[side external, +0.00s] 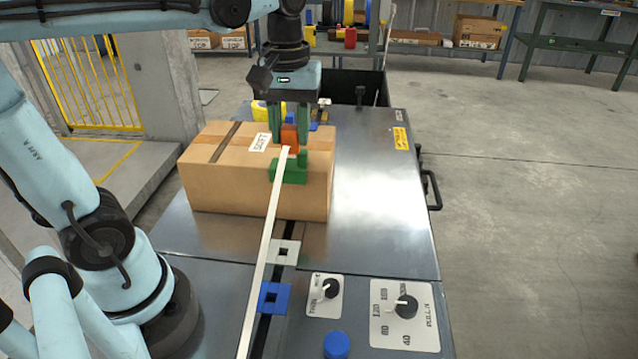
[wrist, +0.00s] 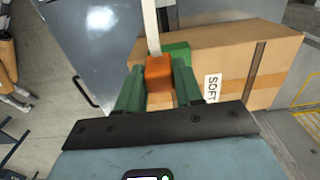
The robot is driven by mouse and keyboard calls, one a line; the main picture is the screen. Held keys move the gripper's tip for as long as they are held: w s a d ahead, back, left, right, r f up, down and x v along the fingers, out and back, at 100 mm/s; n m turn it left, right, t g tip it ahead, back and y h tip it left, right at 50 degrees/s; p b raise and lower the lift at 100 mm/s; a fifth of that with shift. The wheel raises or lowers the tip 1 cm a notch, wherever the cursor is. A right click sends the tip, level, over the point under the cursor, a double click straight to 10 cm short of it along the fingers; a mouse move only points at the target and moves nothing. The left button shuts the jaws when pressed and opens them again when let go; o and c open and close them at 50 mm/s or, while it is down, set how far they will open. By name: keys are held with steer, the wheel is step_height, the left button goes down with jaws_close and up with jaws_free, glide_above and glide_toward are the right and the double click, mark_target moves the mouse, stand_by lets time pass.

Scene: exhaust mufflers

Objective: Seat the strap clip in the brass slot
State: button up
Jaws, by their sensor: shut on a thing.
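My gripper (side external: 289,142) is shut on an orange clip (side external: 289,133) at the end of a long white strap (side external: 262,255). The clip also shows between the green fingers in the wrist view (wrist: 159,72). The clip is at the front right part of a taped cardboard box (side external: 225,180). A green block (side external: 288,171) shows just below the clip; whether they touch I cannot tell. A silver square plate with a dark hole (side external: 283,252) and a blue one (side external: 273,298) lie along the dark groove in front. I cannot make out a brass slot for certain.
The box stands on a steel machine top (side external: 385,215), bare on the right. Two dials, one of them the right dial (side external: 407,306), and a blue button (side external: 336,345) are at the front. A yellow object (side external: 263,110) sits behind the box.

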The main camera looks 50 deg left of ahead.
steer(key=w+a, duration=1.5)
steer(key=a, duration=0.2)
steer(key=w+a+f, duration=0.2)
steer(key=f, duration=0.4)
steer(key=w+a+f, duration=0.1)
steer(key=w+f, duration=0.1)
steer(key=f, duration=0.4)
steer(key=shift+a, duration=0.35)
steer(key=m, duration=1.2)
steer(key=r+m, duration=0.1)
steer(key=m, duration=0.5)
